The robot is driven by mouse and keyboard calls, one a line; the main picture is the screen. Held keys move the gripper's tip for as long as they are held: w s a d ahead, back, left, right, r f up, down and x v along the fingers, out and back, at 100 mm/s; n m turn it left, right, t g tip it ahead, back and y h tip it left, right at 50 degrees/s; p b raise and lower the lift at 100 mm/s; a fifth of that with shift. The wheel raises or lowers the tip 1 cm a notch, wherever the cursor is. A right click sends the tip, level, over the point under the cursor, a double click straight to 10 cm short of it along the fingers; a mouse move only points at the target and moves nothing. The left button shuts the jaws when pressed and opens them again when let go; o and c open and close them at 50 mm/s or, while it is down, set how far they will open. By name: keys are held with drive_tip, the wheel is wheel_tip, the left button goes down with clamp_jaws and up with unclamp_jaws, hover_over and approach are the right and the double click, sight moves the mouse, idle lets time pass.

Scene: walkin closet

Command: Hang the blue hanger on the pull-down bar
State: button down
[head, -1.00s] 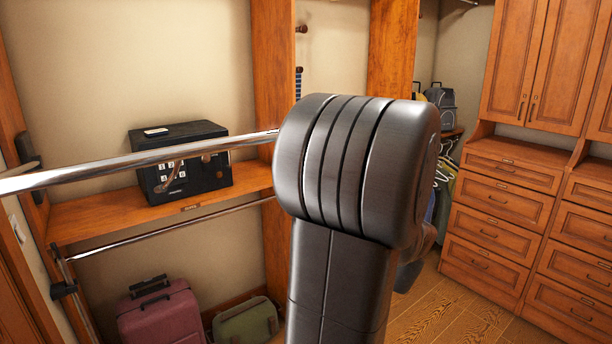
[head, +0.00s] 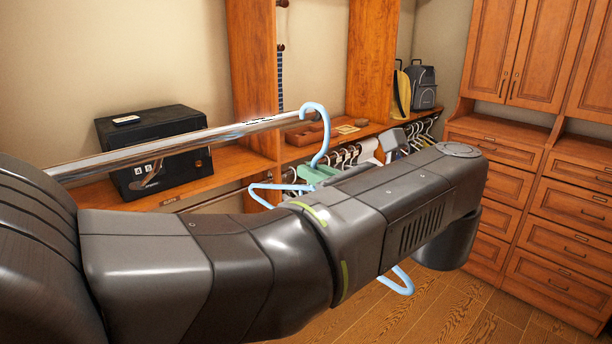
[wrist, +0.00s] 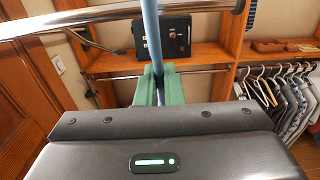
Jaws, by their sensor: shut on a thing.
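The blue hanger (head: 315,108) is upright in the head view, its hook beside the right part of the pull-down bar (head: 215,135). I cannot tell whether the hook is over the bar or only in front of it. My arm hides much of the hanger's body. My gripper (head: 318,173) has green fingertips and is shut on the hanger below its hook. In the wrist view my gripper (wrist: 158,84) grips the blue stem (wrist: 152,38), which crosses in front of the chrome bar (wrist: 85,16). The hook's top is outside that view.
A black safe (head: 155,150) stands on the wooden shelf behind the bar. Clothes on hangers (wrist: 290,95) hang from a lower rail at the right. Wooden drawers (head: 560,230) line the right side. Open floor (head: 460,310) lies in front of them.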

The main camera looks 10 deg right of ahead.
drive_tip(key=b+x, duration=0.2)
drive_tip(key=x, duration=1)
drive_tip(key=shift+w+a+f+b, duration=0.2)
drive_tip(key=shift+w+f+b, duration=0.1)
drive_tip(key=shift+f+b, duration=0.7)
drive_tip(key=shift+f, duration=0.5)
drive_tip(key=c, duration=1.5)
unclamp_jaws()
drive_tip(key=shift+b+v, duration=1.2)
drive_tip(key=shift+v, duration=5.65)
